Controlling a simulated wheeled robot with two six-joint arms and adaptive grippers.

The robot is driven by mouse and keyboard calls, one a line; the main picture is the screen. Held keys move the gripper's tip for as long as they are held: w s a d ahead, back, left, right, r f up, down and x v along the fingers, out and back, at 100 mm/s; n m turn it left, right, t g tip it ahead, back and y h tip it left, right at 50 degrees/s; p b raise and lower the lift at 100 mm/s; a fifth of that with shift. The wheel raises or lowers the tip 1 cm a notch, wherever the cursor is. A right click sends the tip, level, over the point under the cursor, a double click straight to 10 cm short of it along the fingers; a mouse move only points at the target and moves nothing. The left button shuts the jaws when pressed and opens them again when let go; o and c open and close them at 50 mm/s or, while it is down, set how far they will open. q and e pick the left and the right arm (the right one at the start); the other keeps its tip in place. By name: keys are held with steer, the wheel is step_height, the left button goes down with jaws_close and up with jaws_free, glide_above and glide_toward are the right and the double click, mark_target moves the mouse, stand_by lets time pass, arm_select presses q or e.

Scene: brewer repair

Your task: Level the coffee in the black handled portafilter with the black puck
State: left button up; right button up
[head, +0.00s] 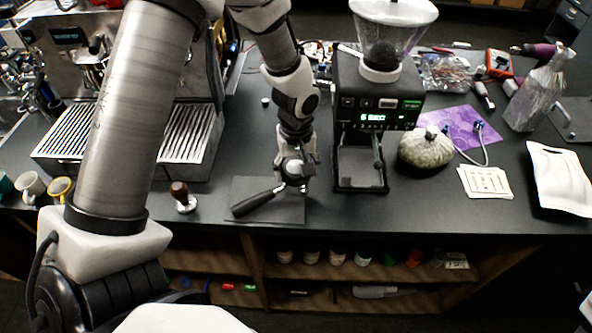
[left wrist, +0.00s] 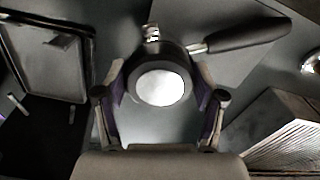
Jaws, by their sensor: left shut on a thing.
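My left gripper (head: 294,172) points down over the black handled portafilter, which lies on a dark mat. The portafilter's black handle (head: 257,201) reaches out to the left in the head view. In the left wrist view the handle (left wrist: 250,34) runs to the upper right, and the metal spout (left wrist: 151,33) shows beyond the basket. My left gripper is shut on the black puck (left wrist: 161,86), a round black piece with a bright, pale centre, in line with the basket. The puck hides the coffee. I cannot tell whether the puck touches it. My right gripper is not in view.
A grinder (head: 378,108) stands close to the right of the gripper. An espresso machine (head: 133,142) and a wooden-handled tamper (head: 181,196) are to the left. A grey-green gourd-like object (head: 426,149) and white cards (head: 485,181) lie further right. The mat (head: 287,212) lies near the counter's front edge.

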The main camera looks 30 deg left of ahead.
arm_select(q)
steer(key=n+b, duration=0.2)
steer(key=n, duration=0.2)
steer(key=shift+w+f+n, duration=0.1)
steer(key=shift+n, duration=0.2)
steer(key=n+b, duration=0.1)
steer(key=n, duration=0.2)
steer(key=shift+d, duration=0.1)
